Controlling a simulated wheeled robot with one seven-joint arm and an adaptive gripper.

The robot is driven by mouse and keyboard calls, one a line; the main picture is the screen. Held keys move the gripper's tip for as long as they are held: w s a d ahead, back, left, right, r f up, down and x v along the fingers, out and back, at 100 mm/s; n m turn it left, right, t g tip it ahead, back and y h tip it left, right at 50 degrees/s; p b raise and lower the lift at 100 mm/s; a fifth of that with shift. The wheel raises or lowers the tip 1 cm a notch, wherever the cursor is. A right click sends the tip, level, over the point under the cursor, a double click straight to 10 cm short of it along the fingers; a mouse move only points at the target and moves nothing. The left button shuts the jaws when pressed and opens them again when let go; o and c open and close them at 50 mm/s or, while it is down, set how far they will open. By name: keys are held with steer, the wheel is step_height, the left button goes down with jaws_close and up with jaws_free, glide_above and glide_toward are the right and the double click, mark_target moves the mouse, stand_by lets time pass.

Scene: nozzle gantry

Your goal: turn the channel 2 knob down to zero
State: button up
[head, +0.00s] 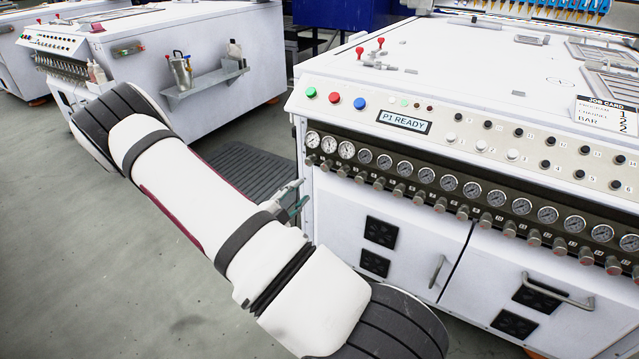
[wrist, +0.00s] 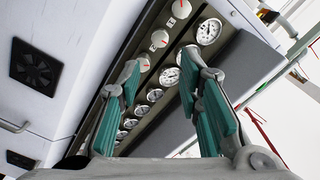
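A row of knobs runs under the gauges on the white machine's front. The second knob from the left end (head: 327,165), which I take as channel 2, shows in the wrist view as a pale knob with a red mark (wrist: 159,40); its label is not legible. The gauge beside it (head: 329,144) has a white dial; it also shows in the wrist view (wrist: 191,54), partly behind a finger. My gripper (head: 293,198) is in front of the machine's left end, below the knob row, partly hidden by my arm. In the wrist view its teal fingers (wrist: 161,63) are apart, with nothing held.
A job card (head: 605,115) stands on the machine's top right. The display (head: 404,122) reads P1 READY. Red, green and blue buttons (head: 334,97) sit above the gauges. Door handles (head: 437,271) stick out below. Another white machine (head: 150,50) stands behind at left; grey floor is open.

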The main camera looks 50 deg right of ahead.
mark_target(324, 169)
steer(key=d+b, duration=0.1)
steer(key=d, duration=0.3)
steer(key=d+b, duration=0.1)
steer(key=d, duration=0.4)
steer(key=w+d+b, duration=0.1)
steer(key=d, duration=0.3)
steer(key=shift+d, duration=0.35)
jaws_close()
